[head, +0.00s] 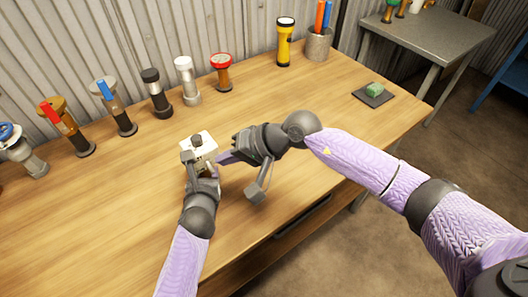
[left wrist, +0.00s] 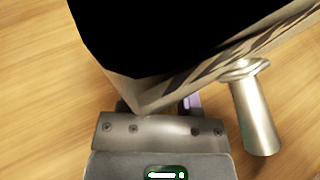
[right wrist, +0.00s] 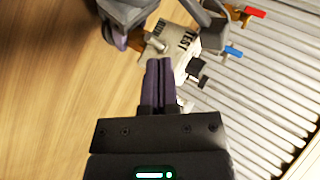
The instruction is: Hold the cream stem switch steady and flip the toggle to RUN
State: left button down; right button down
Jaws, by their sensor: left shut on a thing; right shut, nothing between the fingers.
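The cream stem switch (head: 204,150) stands on the wooden table, left of centre in the head view. In the right wrist view its face (right wrist: 183,52) carries the word TEST and a second label too blurred to read surely. A short silver toggle (right wrist: 157,44) sticks out of that face; I cannot tell which label it points to. My left gripper (head: 194,165) is shut on the switch from the near side. My right gripper (head: 222,158) is shut and empty, its purple fingertips (right wrist: 159,64) close to the toggle; contact is unclear. A dark shape fills much of the left wrist view, beside a silver lever (left wrist: 256,112).
Several valves and fittings line the back by the corrugated wall, including a red-topped one (head: 222,72) and a silver one (head: 187,82). A yellow flashlight (head: 284,42), a pen cup (head: 318,46) and a green sponge on a dark pad (head: 373,95) are further right. The table's front is clear.

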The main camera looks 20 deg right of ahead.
jog(key=s+d+r, duration=0.3)
jog(key=s+d, duration=0.2)
jog(key=d, duration=0.6)
jog(key=shift+s+r, duration=0.2)
jog(key=shift+s, duration=0.1)
pick_arm(q)
jog(key=shift+c, duration=1)
grip_release()
jog(key=shift+s, duration=0.1)
